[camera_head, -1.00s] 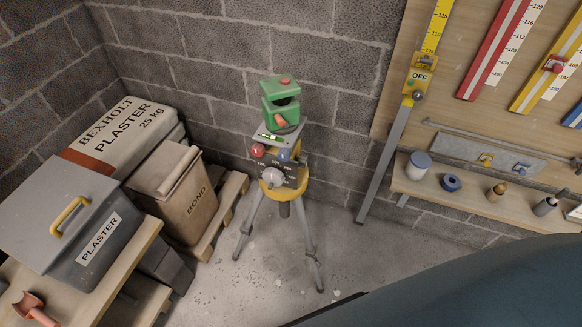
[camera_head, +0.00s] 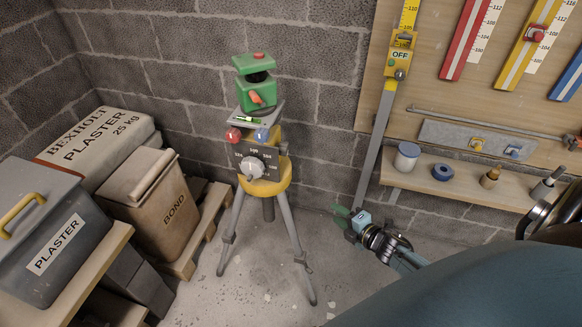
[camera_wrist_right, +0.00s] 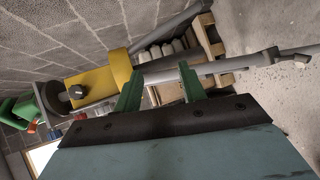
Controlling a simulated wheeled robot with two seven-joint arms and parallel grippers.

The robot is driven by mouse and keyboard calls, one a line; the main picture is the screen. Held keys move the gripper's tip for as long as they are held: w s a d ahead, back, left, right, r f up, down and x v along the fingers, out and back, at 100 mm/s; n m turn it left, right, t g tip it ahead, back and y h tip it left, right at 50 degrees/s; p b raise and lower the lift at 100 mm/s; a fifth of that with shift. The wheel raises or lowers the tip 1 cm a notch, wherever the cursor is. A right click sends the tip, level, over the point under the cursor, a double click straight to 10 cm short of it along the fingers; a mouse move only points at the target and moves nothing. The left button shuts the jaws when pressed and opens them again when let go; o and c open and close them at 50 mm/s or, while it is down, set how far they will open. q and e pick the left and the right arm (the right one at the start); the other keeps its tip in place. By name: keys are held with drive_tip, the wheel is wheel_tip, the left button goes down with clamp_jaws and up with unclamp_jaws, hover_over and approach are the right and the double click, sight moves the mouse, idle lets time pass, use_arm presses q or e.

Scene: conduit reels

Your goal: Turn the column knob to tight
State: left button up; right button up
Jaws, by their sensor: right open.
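A tripod stands against the block wall, with a green instrument (camera_head: 256,84) on top and a yellow head (camera_head: 268,184) below. Its front has a pale round dial knob (camera_head: 251,167), a red knob (camera_head: 234,135) and a blue knob (camera_head: 261,135). A small dark knob (camera_head: 284,148) shows at the head's right side. A black knob (camera_wrist_right: 75,93) on the yellow block shows in the right wrist view; I cannot tell which is the column knob. My right gripper (camera_head: 350,215) is open and empty, right of the tripod, apart from it. Its green fingers (camera_wrist_right: 158,76) point toward the tripod's legs.
Plaster bags (camera_head: 100,140), a bond bag (camera_head: 160,205) and a grey plaster box (camera_head: 45,225) stand left. A shelf (camera_head: 450,186) with small containers is at right. Floor before the tripod is clear.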

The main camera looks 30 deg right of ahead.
drive_tip(key=w+d+r+n+t+y+b, duration=0.2)
drive_tip(key=w+r+n+t+y+b, duration=0.15)
drive_tip(key=w+r+n, duration=0.4)
drive_tip(key=n+g+y+b, duration=0.4)
drive_tip(key=n+y+b, duration=0.3)
drive_tip(key=n, duration=1.3)
approach(288, 149)
drive_tip(key=shift+m, duration=0.25)
drive_tip(key=b+x, duration=0.1)
drive_tip(key=x, duration=0.3)
drive_tip(key=shift+w, duration=0.1)
drive_tip(key=x, duration=0.4)
drive_tip(key=shift+w+a, duration=0.3)
drive_tip(key=shift+a, duration=0.05)
use_arm(q)
drive_tip(key=w+r+t, duration=0.1)
drive_tip(key=w+r, duration=0.1)
drive_tip(key=r, duration=0.5)
drive_tip(key=w+d+r+t, duration=0.1)
drive_tip(key=w+r+t, duration=0.1)
drive_tip(key=r, duration=0.4)
drive_tip(key=shift+w+d+r+h, duration=0.3)
drive_tip(key=shift+w+r, duration=0.1)
drive_tip(key=shift+w, duration=0.15)
drive_tip(key=shift+a, duration=0.1)
use_arm(e)
drive_tip(key=c, duration=0.7)
